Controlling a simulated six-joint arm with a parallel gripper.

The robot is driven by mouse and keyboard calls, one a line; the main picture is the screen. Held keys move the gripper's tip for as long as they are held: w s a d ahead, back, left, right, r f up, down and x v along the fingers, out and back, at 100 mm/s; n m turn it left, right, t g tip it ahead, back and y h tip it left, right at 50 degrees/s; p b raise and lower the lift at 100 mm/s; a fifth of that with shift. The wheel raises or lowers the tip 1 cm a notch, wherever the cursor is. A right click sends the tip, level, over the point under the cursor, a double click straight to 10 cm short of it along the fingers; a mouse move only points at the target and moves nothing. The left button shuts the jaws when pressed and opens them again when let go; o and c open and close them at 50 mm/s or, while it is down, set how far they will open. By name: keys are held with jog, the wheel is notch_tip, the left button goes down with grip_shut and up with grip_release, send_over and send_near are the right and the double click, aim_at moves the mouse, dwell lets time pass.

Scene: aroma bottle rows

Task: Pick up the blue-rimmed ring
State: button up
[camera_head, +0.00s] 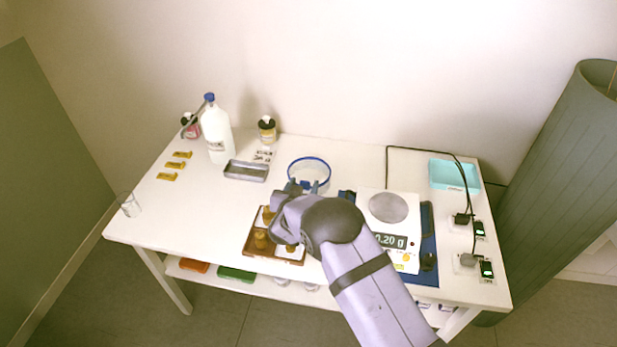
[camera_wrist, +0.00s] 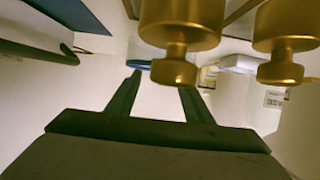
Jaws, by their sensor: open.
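The blue-rimmed ring (camera_head: 308,158) lies on the white table behind my gripper in the head view, its near edge close to the gripper. A thin blue strip between the fingertips in the wrist view (camera_wrist: 145,64) looks like part of its rim, beyond the fingers. My gripper (camera_head: 292,188) is in front of the ring, over the area by the brown tray. I cannot tell the exact gap to the ring.
A brown tray (camera_head: 249,253) with brass weights (camera_wrist: 182,25) sits below my gripper. A scale (camera_head: 372,192) on a blue mat stands to the right. A grey metal tray (camera_head: 246,177) and white bottle (camera_head: 217,132) are left of the ring. The left tabletop is mostly clear.

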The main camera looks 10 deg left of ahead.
jog(key=shift+w+f, duration=0.1)
jog(key=shift+w, duration=0.25)
grip_shut()
